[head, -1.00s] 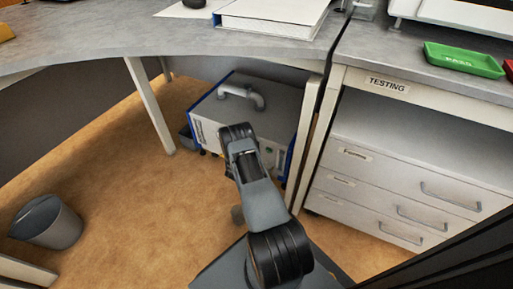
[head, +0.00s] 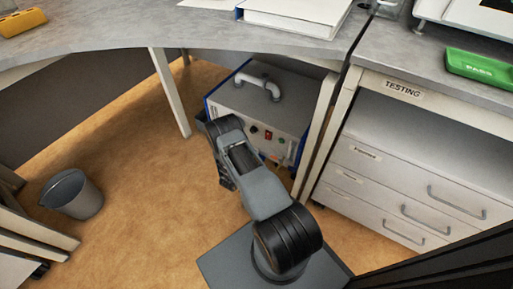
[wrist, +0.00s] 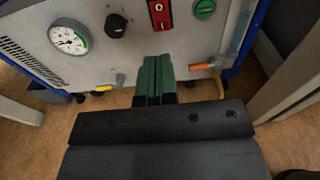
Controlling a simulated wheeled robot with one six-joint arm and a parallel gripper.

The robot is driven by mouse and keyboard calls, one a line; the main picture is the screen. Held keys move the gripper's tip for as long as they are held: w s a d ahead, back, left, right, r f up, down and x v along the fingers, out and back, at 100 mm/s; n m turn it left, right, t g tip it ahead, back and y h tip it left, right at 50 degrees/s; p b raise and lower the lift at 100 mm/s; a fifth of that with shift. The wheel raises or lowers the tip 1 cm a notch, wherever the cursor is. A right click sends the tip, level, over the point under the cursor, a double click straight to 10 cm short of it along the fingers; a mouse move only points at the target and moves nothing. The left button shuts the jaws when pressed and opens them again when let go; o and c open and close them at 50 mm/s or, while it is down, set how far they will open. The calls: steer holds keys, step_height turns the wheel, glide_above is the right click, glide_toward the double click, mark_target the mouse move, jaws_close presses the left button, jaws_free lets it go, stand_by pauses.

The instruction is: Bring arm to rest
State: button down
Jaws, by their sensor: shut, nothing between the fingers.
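My gripper (wrist: 153,82) shows in the wrist view with its green fingers together and nothing between them. It points toward the front panel of a grey machine (wrist: 93,66) with blue edges. The panel carries a round gauge (wrist: 69,37), a black knob (wrist: 117,25), a red switch (wrist: 160,14) and a green knob (wrist: 204,9). I cannot tell the exact gap between fingertips and panel. In the head view my arm is bent in front of the machine (head: 228,100), which stands under the desk; the gripper itself is hidden there.
The grey desk (head: 110,28) spans the top, with a white binder (head: 300,14) and a yellow object (head: 22,22). A drawer cabinet (head: 400,195) labelled TESTING stands at right, with a green PASS tray (head: 482,67) above. A bin (head: 72,194) stands at left; the floor between is clear.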

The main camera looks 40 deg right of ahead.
steer(key=shift+s+a, duration=0.2)
steer(key=shift+a, duration=0.2)
steer(key=shift+r, duration=0.1)
